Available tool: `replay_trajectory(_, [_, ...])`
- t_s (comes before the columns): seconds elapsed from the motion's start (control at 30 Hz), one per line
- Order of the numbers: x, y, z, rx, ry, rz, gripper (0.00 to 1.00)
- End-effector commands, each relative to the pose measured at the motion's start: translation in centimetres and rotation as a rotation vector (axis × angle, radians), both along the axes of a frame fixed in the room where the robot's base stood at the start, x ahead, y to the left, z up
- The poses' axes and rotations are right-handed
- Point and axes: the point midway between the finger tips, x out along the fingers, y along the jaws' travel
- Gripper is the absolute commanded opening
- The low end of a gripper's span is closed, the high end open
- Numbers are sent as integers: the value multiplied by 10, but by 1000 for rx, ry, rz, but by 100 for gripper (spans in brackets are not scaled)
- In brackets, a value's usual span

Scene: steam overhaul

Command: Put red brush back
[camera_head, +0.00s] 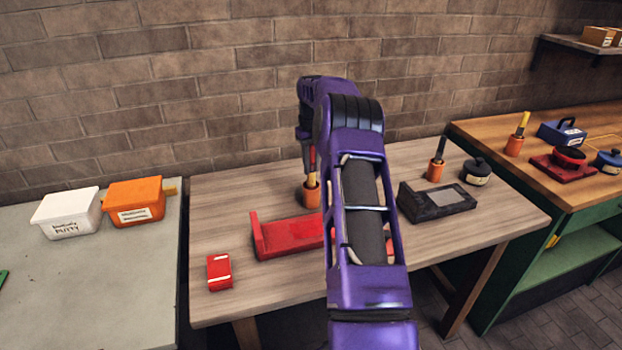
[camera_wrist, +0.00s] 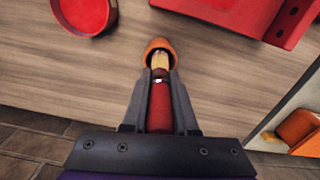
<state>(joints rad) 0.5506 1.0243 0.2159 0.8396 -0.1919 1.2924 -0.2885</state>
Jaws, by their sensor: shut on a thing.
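The red brush (camera_head: 312,158) has a red handle and a pale yellow lower end. It stands nearly upright at an orange cup (camera_head: 311,195) near the back of the wooden table. In the wrist view my gripper (camera_wrist: 159,76) is shut on the red handle of the brush (camera_wrist: 159,105). The brush's yellow end reaches into the mouth of the orange cup (camera_wrist: 158,43); how deep it sits is hidden. In the head view my purple arm covers part of the table's middle.
A red tray (camera_head: 287,238) and a small red box (camera_head: 219,271) lie in front of the cup. A red round pot (camera_wrist: 84,12) shows in the wrist view. To the right are a dark tray (camera_head: 437,203) and another orange cup (camera_head: 435,171) with a brush.

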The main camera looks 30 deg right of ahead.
Motion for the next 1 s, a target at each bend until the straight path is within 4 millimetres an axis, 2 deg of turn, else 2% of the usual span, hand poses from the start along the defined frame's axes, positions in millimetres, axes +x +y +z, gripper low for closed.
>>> replay_trajectory(0.1, [-1,0,-22,2,4,-1,0])
replay_trajectory(0.23, [-1,0,-39,1,2,-1,0])
replay_trajectory(0.63, [0,0,-45,0,0,-1,0])
replay_trajectory(0.67, [0,0,-44,0,0,-1,32])
replay_trajectory(0.8, [0,0,-44,0,0,0,57])
replay_trajectory(1.0, [0,0,-44,0,0,-1,57])
